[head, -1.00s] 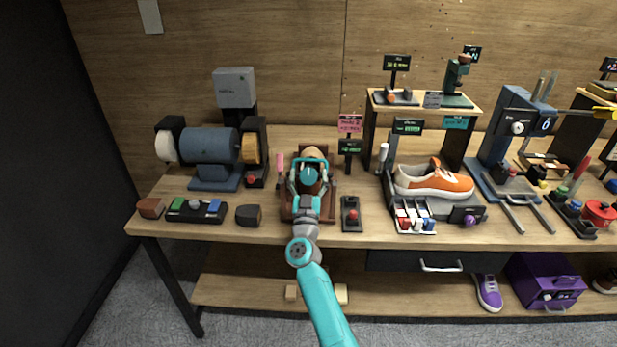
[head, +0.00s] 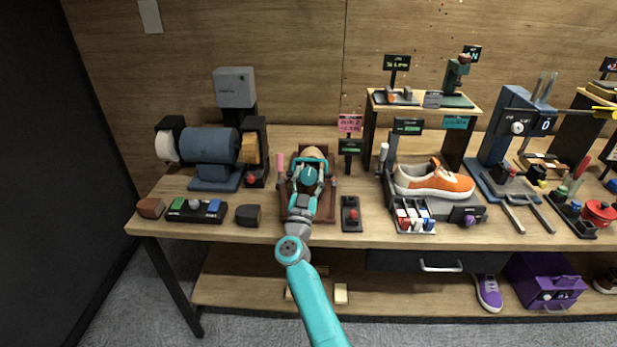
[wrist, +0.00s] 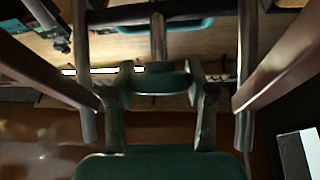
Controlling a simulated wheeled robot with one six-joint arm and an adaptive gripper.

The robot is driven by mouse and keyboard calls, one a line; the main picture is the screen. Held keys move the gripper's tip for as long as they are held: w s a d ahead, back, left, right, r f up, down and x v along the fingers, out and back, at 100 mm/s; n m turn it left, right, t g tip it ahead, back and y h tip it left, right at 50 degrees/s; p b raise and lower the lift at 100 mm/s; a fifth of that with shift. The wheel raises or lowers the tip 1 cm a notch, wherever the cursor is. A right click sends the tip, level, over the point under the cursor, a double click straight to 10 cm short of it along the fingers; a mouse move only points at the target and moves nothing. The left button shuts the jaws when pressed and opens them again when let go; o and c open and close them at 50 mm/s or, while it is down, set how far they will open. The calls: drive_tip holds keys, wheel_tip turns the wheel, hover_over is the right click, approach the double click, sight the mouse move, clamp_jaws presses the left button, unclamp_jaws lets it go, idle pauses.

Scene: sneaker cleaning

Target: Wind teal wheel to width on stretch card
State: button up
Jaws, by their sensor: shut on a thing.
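The shoe stretcher, with a tan wooden form (head: 315,153) on a dark red-brown base (head: 327,209), stands left of the table's middle. A teal curved part that looks like the wheel (head: 311,161) is at its near side, partly hidden by my wrist. My gripper (head: 312,168) is shut on it from the front. In the wrist view a teal arc (wrist: 165,26) shows at the top, behind dark bars and a metal shaft, with my fingers on both sides. A pink card (head: 350,124) stands behind, right of the stretcher, above a small green-lit display (head: 350,147); their text is too small to read surely.
A grinder with a blue motor (head: 209,146) stands left. A black control box with a red button (head: 351,214) is close to my wrist's right. An orange sneaker (head: 434,180) stands further right.

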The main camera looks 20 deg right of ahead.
drive_tip(key=m+g+h, duration=0.3)
drive_tip(key=m, duration=0.2)
drive_tip(key=m+g+h, duration=0.3)
drive_tip(key=m+g, duration=0.1)
drive_tip(key=m, duration=0.1)
drive_tip(key=shift+h, duration=0.3)
drive_tip(key=o, duration=1.1)
drive_tip(key=shift+o, duration=0.2)
